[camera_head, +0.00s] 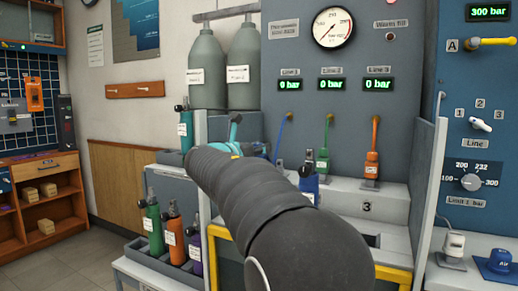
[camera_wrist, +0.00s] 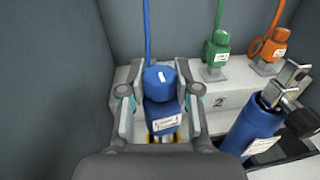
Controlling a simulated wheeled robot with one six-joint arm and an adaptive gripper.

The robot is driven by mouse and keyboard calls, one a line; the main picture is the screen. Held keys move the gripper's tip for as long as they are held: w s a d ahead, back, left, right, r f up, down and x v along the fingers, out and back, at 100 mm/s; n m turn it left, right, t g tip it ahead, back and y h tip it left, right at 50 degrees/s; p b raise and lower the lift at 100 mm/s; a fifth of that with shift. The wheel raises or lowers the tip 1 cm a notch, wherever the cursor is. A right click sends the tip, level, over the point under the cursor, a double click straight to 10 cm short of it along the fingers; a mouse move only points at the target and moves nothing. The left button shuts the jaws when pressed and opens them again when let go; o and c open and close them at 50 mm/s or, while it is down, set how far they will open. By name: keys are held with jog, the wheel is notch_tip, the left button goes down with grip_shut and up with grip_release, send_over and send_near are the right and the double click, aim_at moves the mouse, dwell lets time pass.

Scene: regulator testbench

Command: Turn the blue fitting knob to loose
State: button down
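The blue fitting knob (camera_wrist: 159,79) has a white mark on top and sits on a labelled blue body (camera_wrist: 163,118) in the wrist view. A blue hose (camera_wrist: 147,35) rises behind it. My gripper (camera_wrist: 159,92) is open, with one finger on each side of the fitting. Gaps show between the fingers and the knob. In the head view my arm hides most of the fitting, and the blue hose (camera_head: 279,136) shows above it.
A blue bottle (camera_wrist: 248,128) with a metal valve stands to the right. Green (camera_wrist: 215,48) and orange (camera_wrist: 268,52) fittings stand farther right on the ledge. A grey wall (camera_wrist: 55,80) is close on the left. Three line displays (camera_head: 331,84) read 0 bar.

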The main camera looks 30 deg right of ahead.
jog(key=shift+n+t+y, duration=0.4)
jog(key=shift+n+t, duration=0.1)
jog(key=shift+t, duration=0.2)
jog(key=c, duration=0.8)
grip_release()
jog(key=v, duration=1.2)
